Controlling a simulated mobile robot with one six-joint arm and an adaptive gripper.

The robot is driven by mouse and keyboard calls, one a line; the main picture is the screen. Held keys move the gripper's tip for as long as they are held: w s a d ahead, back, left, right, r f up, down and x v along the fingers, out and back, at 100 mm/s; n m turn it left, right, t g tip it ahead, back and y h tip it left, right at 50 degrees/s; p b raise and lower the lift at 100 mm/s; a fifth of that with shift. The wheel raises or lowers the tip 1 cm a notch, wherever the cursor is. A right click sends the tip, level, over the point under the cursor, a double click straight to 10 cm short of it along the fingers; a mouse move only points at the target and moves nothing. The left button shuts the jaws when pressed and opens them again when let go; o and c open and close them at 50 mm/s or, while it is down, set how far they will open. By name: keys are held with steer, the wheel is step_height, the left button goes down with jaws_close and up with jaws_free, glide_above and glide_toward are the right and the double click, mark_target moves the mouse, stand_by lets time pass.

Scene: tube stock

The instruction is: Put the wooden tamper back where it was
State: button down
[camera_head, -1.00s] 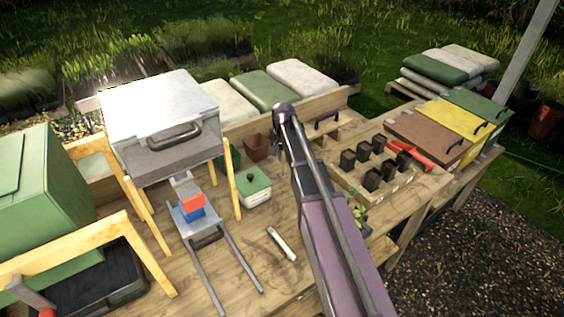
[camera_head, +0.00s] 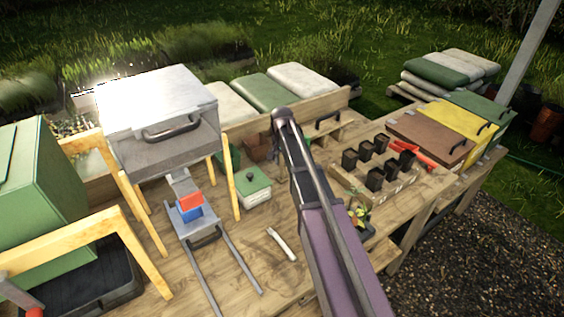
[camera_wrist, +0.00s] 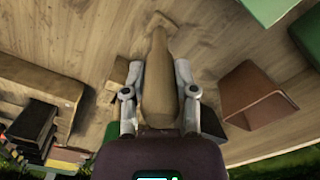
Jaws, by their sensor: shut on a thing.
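The wooden tamper (camera_wrist: 158,85) is a pale, rounded wooden piece in the middle of the wrist view, narrower at its top end. My gripper (camera_wrist: 158,78) is shut on it, with one grey finger on each side. The wooden bench top (camera_wrist: 225,35) lies beyond it. I cannot tell whether the tamper touches the bench. In the head view my arm hides the gripper and the tamper.
A brown pot (camera_wrist: 252,95) stands right of my gripper in the wrist view. Black pots (camera_head: 375,180) sit in a wooden rack at the right. A green-lidded box (camera_head: 252,187) and a pale slim tool (camera_head: 282,244) are left of my arm.

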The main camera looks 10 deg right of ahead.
steer(key=shift+f, duration=0.15)
steer(key=shift+c, duration=2)
jaws_free()
steer(key=shift+r, duration=0.25)
step_height(320, 180, up, 12)
steer(key=p, duration=1.2)
steer(key=shift+f, duration=0.1)
steer(key=s+n, duration=0.6)
steer(key=s, duration=1.9)
steer(key=shift+d, duration=0.1)
